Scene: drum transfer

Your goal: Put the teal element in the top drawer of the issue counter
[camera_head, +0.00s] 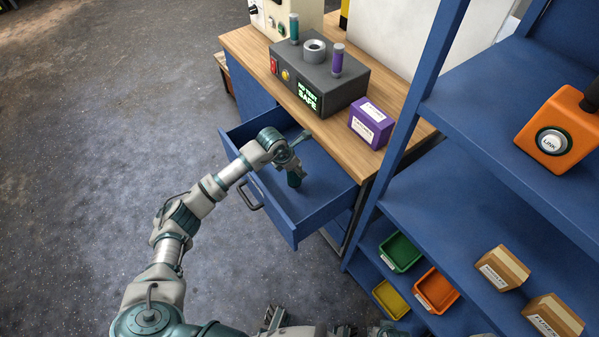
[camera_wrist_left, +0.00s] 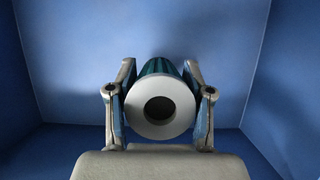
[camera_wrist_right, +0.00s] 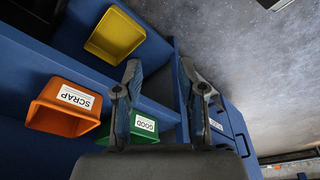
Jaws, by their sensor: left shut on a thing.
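The top drawer (camera_head: 325,182) of the issue counter (camera_head: 240,40) is pulled open. My left gripper (camera_head: 290,163) is inside the drawer's outline and shut on the teal element (camera_head: 295,179), which hangs below the fingers. In the left wrist view the element's pale ring-shaped end (camera_wrist_left: 160,106) sits between both fingers, with blue drawer walls around it. I cannot tell whether the element touches the drawer floor. My right gripper (camera_wrist_right: 163,95) has its fingers apart with nothing between them, in front of the shelf bins.
On the counter stand a grey tester (camera_head: 325,88) reading SAFE, with a teal and a purple cylinder upright on it, and a purple box (camera_head: 371,124). A blue shelf rack (camera_head: 440,190) at right holds an orange device (camera_head: 555,135), bins (camera_head: 437,289) and cartons (camera_head: 502,268). Floor at left is clear.

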